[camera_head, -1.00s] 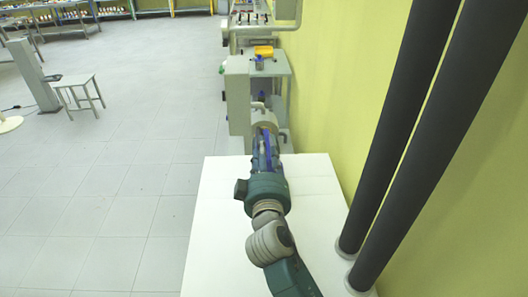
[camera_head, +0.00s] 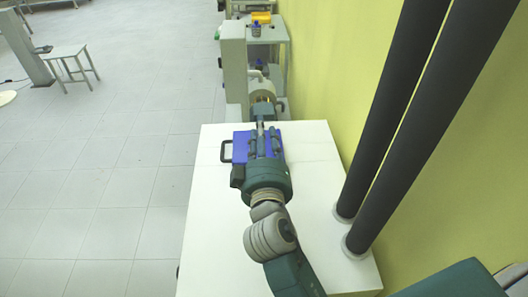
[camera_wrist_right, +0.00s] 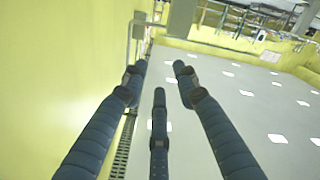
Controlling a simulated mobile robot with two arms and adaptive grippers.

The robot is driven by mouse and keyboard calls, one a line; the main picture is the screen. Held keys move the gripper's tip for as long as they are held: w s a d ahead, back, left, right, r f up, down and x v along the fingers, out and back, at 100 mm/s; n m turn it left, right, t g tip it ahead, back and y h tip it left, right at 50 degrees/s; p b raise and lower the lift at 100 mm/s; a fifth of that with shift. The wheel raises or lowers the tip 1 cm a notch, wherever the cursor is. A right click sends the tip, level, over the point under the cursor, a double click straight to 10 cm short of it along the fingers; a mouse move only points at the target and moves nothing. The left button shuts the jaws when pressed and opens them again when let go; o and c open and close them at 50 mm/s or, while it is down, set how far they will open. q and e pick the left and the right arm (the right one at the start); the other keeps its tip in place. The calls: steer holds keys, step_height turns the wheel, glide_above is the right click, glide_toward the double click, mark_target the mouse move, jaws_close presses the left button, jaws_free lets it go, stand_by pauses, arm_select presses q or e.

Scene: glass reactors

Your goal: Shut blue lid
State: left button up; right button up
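The blue lid (camera_head: 243,143) shows behind my right gripper over the far part of a white top. It has a dark handle (camera_head: 226,151) on its left. The gripper covers its middle, so I cannot tell its exact tilt or whether they touch. My right gripper (camera_head: 262,128) reaches away from me over the lid. In the right wrist view its three dark fingers (camera_wrist_right: 159,77) are spread apart with nothing between them, and the lid does not show there. My left gripper is not in view.
The white top (camera_head: 212,225) is bare at the front. Two dark vertical pipes (camera_head: 388,130) with pale collars stand at its right, near the yellow-green wall (camera_head: 325,75). A grey cabinet (camera_head: 234,62) stands beyond the top. Tiled floor (camera_head: 110,190) lies clear to the left.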

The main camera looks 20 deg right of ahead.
steer(key=b+v, duration=0.2)
steer(key=v, duration=0.4)
steer(key=shift+s, duration=0.2)
steer(key=shift+a+f, duration=0.1)
steer(key=shift+a, duration=0.1)
stand_by(0.6)
